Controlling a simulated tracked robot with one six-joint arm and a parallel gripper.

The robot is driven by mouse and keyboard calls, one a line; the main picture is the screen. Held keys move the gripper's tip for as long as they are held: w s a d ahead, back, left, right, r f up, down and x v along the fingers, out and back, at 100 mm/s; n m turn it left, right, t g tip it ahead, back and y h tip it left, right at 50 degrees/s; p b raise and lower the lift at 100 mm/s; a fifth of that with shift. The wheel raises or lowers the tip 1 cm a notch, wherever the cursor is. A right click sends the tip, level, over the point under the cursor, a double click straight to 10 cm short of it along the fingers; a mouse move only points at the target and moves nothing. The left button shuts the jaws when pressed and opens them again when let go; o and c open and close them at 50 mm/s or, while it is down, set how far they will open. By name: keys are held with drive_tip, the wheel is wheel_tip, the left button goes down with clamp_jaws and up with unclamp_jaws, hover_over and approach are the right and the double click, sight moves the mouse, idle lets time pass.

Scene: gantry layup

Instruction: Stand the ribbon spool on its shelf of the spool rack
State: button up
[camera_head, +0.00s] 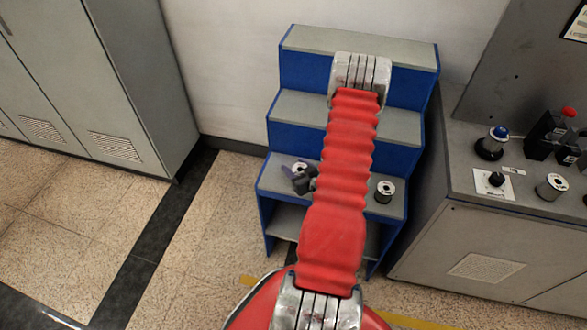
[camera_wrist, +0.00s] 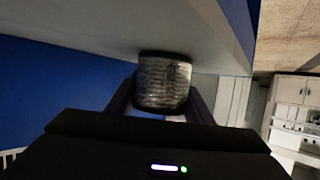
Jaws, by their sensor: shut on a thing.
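The spool rack (camera_head: 350,100) is a blue stepped stand with grey shelves, in the middle of the head view. My gripper (camera_head: 300,176) is at the left part of the lower step, partly behind my red arm. It is shut on the ribbon spool (camera_head: 299,167), whose pale top end and dark centre show there. In the wrist view the spool (camera_wrist: 163,84) is a grey, ridged cylinder between the two dark fingers. Its end meets or nearly meets the grey shelf (camera_wrist: 110,25); I cannot tell if it bears weight. It looks upright.
Another spool (camera_head: 385,190) stands at the right of the same step. My red arm crosses the middle of the rack. A grey console (camera_head: 510,235) with knobs and a small reel (camera_head: 551,187) stands close at right. Grey cabinets (camera_head: 95,80) are at left, with clear floor between.

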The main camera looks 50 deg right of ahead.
drive_tip(key=o, duration=1.4)
drive_tip(key=shift+f, duration=0.1)
drive_tip(key=v, duration=1.2)
